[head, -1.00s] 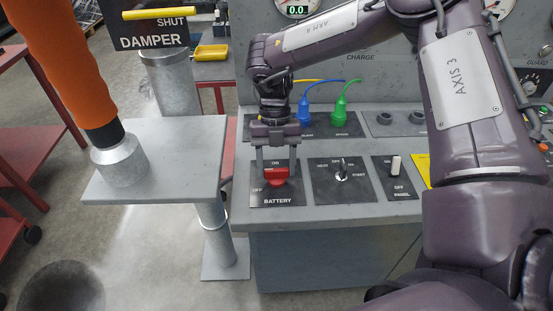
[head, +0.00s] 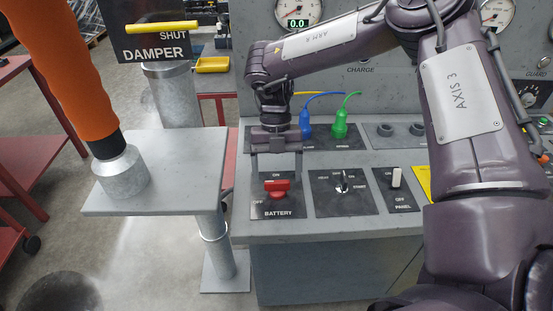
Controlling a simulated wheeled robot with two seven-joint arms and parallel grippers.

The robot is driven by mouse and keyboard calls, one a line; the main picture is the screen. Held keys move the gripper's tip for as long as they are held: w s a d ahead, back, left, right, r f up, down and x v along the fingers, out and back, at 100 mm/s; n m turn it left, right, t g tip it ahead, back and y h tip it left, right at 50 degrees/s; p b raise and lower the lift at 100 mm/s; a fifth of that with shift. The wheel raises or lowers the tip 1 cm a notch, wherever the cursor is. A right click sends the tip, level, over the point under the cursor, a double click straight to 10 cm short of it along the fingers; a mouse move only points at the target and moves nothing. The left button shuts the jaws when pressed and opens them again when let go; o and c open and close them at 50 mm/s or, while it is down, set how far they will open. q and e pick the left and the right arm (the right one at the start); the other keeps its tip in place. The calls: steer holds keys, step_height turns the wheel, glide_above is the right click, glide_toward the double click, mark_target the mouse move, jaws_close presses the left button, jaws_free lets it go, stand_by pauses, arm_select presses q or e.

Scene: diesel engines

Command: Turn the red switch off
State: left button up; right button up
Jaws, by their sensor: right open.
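The red switch (head: 277,188) sits on the black BATTERY plate (head: 279,209) at the left end of the grey console. Its handle lies crosswise, with one end toward the OFF mark at left; the ON mark is behind it. My right gripper (head: 276,178) points down over the switch. Its two fingers are spread apart, one toward each side of the handle, and it looks empty. The fingertips appear slightly above or behind the handle; I cannot tell if they touch it. My left gripper is not in view.
A rotary start switch (head: 343,182) and a white PANEL switch (head: 396,178) stand to the right on the console (head: 330,228). Blue (head: 305,122) and green (head: 340,122) plugs stand behind. A grey pedestal table (head: 185,190) with an orange hose (head: 70,70) is at left.

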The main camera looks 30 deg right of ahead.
steer(key=p+v, duration=0.2)
steer(key=v, duration=0.4)
steer(key=shift+r, duration=0.25)
steer(key=shift+w+d, duration=0.1)
steer(key=shift+w, duration=0.05)
